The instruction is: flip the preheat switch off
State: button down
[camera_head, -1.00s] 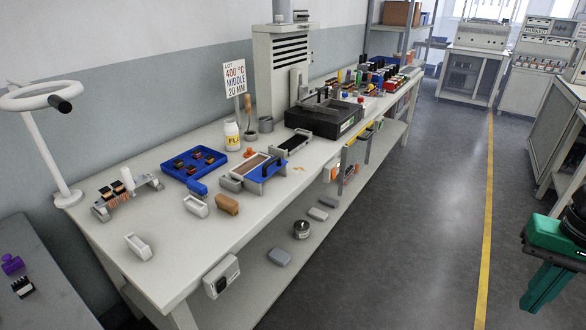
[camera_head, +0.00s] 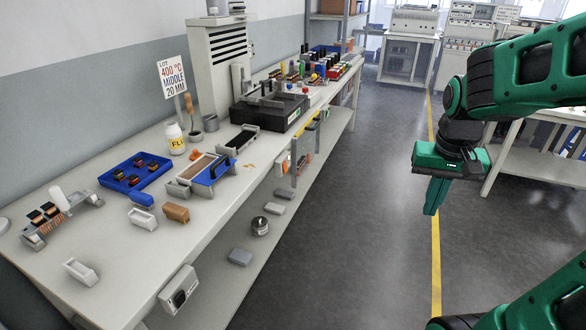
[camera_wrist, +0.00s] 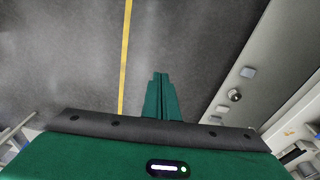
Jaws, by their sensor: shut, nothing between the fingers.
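A small pale switch box (camera_head: 179,291) with a dark round part on its face is fixed to the front edge of the workbench, low in the head view. Any label on it is too small to read, so I cannot tell whether it is the preheat switch or which way it is set. My green gripper (camera_head: 431,211) is shut and empty, pointing down over the open floor, well to the right of the bench and apart from everything. Its closed fingers (camera_wrist: 160,78) also show in the wrist view.
The workbench (camera_head: 120,258) carries a blue tray (camera_head: 112,181), a white bottle (camera_head: 175,139), a sign (camera_head: 174,78), a black device (camera_head: 268,112) and small parts. Its lower shelf holds a few items. The floor (camera_head: 370,215) between bench and gripper is clear.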

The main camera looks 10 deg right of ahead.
aim_at(285, 167)
jog(key=w+a+f+t, duration=0.1)
jog(key=w+a, duration=0.1)
jog(key=w, duration=0.8)
jog(key=w+a+f+t, duration=0.1)
jog(key=w+f, duration=0.1)
jog(key=w, duration=0.8)
jog(key=w+a+f+t+y, duration=0.1)
jog(key=w+a+f, duration=0.1)
jog(key=w+a, duration=0.2)
jog(key=w+a+f+t+y, duration=0.1)
jog(key=w+a+f, duration=0.2)
jog(key=w, duration=0.8)
jog(key=w+a+f+t+y, duration=0.1)
jog(key=w+a+f, duration=0.1)
jog(key=w+a, duration=0.3)
jog(key=w, duration=0.3)
jog(key=shift+a+f, duration=0.25)
jog(key=shift+f, duration=0.15)
jog(key=w+a+f, duration=0.4)
jog(key=w+f, duration=0.3)
jog(key=f, duration=0.2)
jog(key=shift+w+a, duration=0.25)
jog(key=shift+a, duration=0.05)
